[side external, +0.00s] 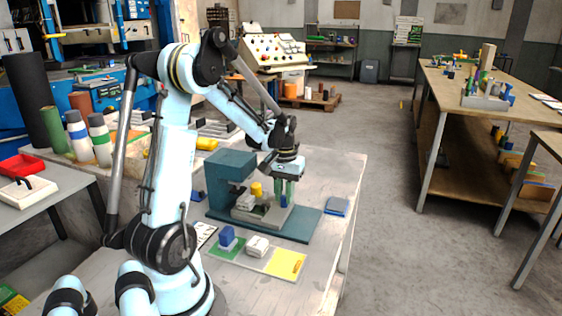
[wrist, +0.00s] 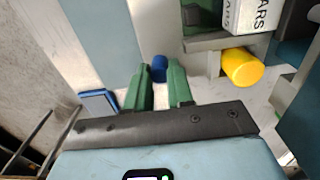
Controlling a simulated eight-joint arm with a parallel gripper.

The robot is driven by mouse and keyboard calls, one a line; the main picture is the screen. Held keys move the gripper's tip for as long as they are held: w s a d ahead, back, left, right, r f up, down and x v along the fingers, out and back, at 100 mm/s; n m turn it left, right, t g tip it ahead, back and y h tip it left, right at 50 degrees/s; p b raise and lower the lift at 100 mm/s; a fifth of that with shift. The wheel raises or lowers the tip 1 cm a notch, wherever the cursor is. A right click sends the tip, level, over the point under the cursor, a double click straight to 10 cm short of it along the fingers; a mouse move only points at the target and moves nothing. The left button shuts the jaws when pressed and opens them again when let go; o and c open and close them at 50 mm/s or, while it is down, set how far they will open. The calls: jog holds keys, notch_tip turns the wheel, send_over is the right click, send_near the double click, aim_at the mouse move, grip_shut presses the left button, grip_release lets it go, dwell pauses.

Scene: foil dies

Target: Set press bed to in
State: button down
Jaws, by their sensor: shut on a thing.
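The teal press (side external: 228,172) stands on its teal base plate (side external: 300,228) on the grey table. The grey press bed (side external: 268,218) lies on the base plate and reaches out from under the press head towards the right. My gripper (side external: 284,199) has green fingers that point down at the outer end of the bed. A yellow cylinder (wrist: 241,67) and a white lettered block (wrist: 262,15) are by the bed, nearer the press.
In front of the press is a green, white and yellow mat (side external: 281,263) with a blue block (side external: 228,237) and a white block (side external: 258,246). A blue pad (side external: 337,206) lies right of the press, near the table edge.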

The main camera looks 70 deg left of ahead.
aim_at(274, 203)
jog(key=shift+s+a, duration=1.1)
jog(key=shift+a, duration=0.05)
jog(key=c, duration=1.3)
grip_release()
jog(key=shift+o, duration=0.2)
notch_tip(274, 203, up, 12)
jog(key=d+f+m+t, duration=0.2)
jog(key=d+m+t, duration=0.5)
jog(key=d, duration=1.9)
jog(key=shift+w+d+f+m, duration=0.2)
jog(key=shift+w+m, duration=0.2)
jog(key=shift+m, duration=0.6)
